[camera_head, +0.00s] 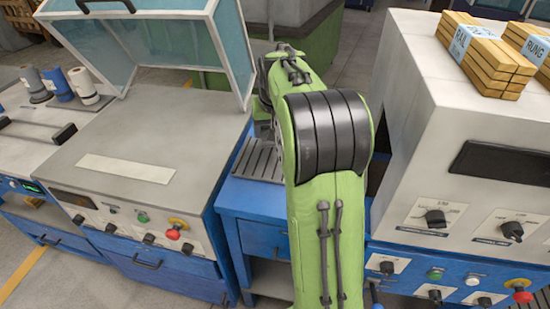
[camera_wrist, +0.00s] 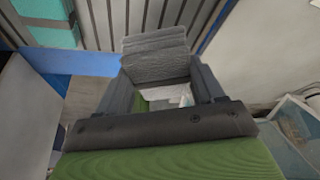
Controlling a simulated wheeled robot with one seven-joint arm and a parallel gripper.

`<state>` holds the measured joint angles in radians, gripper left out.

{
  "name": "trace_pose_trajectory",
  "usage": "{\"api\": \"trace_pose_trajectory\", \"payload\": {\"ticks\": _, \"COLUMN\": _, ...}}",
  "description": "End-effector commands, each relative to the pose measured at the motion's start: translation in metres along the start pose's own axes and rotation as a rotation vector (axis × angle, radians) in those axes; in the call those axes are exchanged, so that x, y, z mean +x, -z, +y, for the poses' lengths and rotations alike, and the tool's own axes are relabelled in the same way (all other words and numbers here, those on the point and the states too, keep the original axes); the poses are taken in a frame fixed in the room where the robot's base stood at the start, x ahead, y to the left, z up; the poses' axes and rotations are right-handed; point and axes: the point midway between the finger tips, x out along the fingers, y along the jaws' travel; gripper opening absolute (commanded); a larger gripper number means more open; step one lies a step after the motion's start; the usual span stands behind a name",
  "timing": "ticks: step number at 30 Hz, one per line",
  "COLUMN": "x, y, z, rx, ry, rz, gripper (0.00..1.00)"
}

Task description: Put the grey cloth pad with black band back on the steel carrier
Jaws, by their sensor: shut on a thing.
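In the wrist view, my gripper (camera_wrist: 160,76) is shut on a grey, fabric-textured pad (camera_wrist: 158,56), which sits between the two dark fingers. I cannot identify the steel carrier with certainty in either view.
A slatted grey top (camera_head: 258,162) on a blue cabinet (camera_head: 262,205) lies between two machines. The left machine (camera_head: 170,120) has its clear lid raised. Wooden slat bundles (camera_head: 480,55) rest on the right machine. A teal block (camera_wrist: 45,18) lies left of the pad.

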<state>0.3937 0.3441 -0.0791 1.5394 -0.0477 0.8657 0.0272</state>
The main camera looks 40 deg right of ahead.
Motion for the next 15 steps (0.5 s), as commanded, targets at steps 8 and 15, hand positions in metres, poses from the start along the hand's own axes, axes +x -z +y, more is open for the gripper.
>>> {"api": "trace_pose_trajectory", "payload": {"ticks": 8, "x": 0.034, "y": -0.012, "z": 0.012, "rx": 0.002, "ry": 0.001, "rz": -0.004, "gripper": 0.39}}
{"api": "trace_pose_trajectory", "payload": {"ticks": 15, "x": 0.077, "y": -0.03, "z": 0.011, "rx": 0.002, "ry": 0.001, "rz": -0.003, "gripper": 0.39}}
